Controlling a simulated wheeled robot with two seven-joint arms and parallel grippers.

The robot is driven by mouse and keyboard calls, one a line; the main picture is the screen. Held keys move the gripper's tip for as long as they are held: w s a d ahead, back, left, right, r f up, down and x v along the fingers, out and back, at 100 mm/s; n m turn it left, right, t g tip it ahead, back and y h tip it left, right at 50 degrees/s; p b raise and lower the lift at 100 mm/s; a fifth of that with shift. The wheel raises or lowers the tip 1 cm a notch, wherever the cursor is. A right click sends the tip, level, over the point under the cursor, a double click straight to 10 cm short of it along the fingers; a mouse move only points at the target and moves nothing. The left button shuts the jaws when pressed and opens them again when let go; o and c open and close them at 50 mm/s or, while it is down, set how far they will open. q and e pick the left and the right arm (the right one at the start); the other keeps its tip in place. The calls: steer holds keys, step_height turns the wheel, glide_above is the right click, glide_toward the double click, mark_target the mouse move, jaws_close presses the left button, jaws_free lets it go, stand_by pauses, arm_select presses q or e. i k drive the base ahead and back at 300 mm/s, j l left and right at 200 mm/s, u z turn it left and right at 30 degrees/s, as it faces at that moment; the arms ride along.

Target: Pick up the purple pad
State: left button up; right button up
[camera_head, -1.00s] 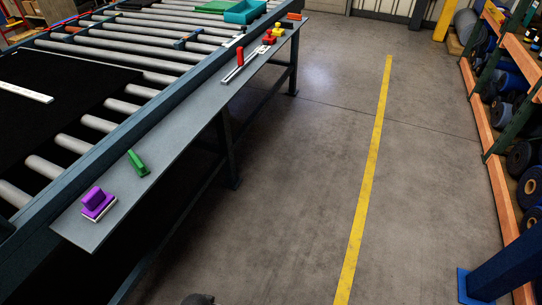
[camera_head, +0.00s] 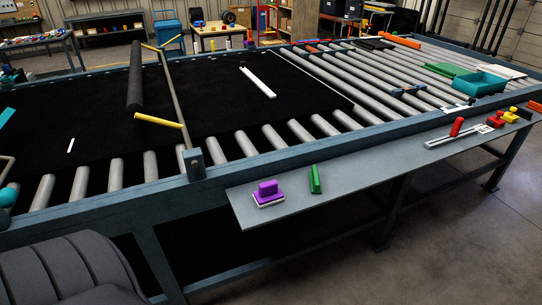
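The purple pad (camera_head: 268,188) is a small purple block with a raised grip on a pale base. It sits upright near the left end of the narrow grey side shelf (camera_head: 340,187) along the front of the roller table. A green tool (camera_head: 315,180) stands just to its right, apart from it. Neither of my grippers shows in the head view, so nothing is seen touching the pad.
The roller table (camera_head: 330,150) carries a black belt (camera_head: 210,105) with a white strip (camera_head: 258,82). A red-handled tool (camera_head: 456,128) and a teal tray (camera_head: 478,85) are at right. A dark ribbed shape (camera_head: 65,270) fills the lower left. Open floor lies at lower right.

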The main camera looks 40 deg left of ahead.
mark_target(269, 194)
steer(key=u, duration=1.2)
